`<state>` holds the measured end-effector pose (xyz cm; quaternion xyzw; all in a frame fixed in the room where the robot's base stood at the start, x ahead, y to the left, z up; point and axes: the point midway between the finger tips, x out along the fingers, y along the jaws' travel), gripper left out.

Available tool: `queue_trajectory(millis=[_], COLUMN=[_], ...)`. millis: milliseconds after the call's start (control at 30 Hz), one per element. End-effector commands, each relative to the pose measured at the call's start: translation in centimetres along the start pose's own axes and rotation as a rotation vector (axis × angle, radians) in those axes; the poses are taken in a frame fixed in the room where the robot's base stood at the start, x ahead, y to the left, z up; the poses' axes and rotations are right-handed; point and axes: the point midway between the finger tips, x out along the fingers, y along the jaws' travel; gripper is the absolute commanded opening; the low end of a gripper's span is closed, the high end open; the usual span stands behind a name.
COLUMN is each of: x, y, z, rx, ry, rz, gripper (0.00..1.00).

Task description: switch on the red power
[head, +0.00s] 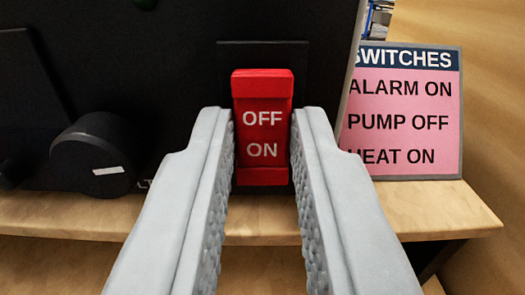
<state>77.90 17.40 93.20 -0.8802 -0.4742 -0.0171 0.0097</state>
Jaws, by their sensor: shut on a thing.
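The red power switch (263,128) is in the middle of the head view, on a dark panel. It is a rocker marked OFF above and ON below. I cannot tell for sure which half is pressed in. My gripper (264,118) has one grey finger at the left side and one at the right side of the switch. It is shut on the switch, with the fingertips near the OFF lettering. The front face of the switch is in plain view between the fingers.
A black knob (94,155) with a white mark is on the panel at left. A pink sign (405,112) headed SWITCHES stands at right and reads ALARM ON, PUMP OFF, HEAT ON. A wooden shelf (440,208) runs below the panel.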

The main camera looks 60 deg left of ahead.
Motion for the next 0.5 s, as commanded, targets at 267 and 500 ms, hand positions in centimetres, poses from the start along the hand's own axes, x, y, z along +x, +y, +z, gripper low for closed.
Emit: queue_trajectory(millis=[267,500], x=[0.06,0.0], y=[-0.02,0.0], z=[0.5,0.51], rx=[0.001,-0.001], ry=[0.164,0.197], rz=[0.0,0.001], gripper=[0.0,0.0])
